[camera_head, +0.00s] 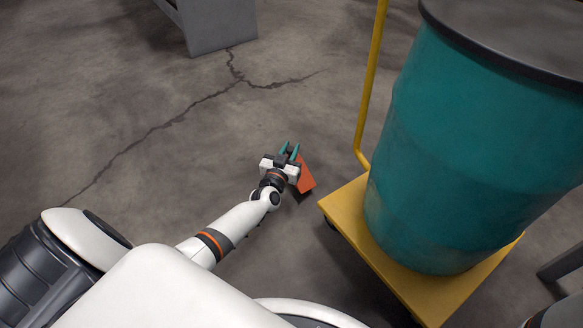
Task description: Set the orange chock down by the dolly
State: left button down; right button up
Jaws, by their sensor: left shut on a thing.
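The orange chock (306,178) is a small wedge-like block just left of the dolly, at or close above the floor; I cannot tell which. My left gripper (290,150) reaches out from the lower left and is shut on the chock, partly covering it. The yellow dolly (342,207) has a flat deck and a tall yellow handle (370,85). A gap of floor shows between the chock and the dolly's near left corner. My right gripper is not in view.
A large teal drum (470,150) with a black rim stands on the dolly. A grey metal object (220,22) stands at the top left. A dark bar (563,262) shows at the right edge. The cracked concrete floor (130,100) is clear on the left.

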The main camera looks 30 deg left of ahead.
pick_arm(q)
jog(key=shift+w+f+b, duration=0.1)
jog(key=shift+f+b, duration=1.65)
jog(key=shift+f, duration=0.25)
jog(key=shift+r, duration=0.15)
jog(key=c, duration=1.2)
grip_release()
jog(key=p+v, duration=0.7)
jog(key=v, duration=0.4)
jog(key=shift+d+r, duration=0.1)
jog(key=shift+s+d, duration=0.1)
jog(key=shift+s, duration=0.45)
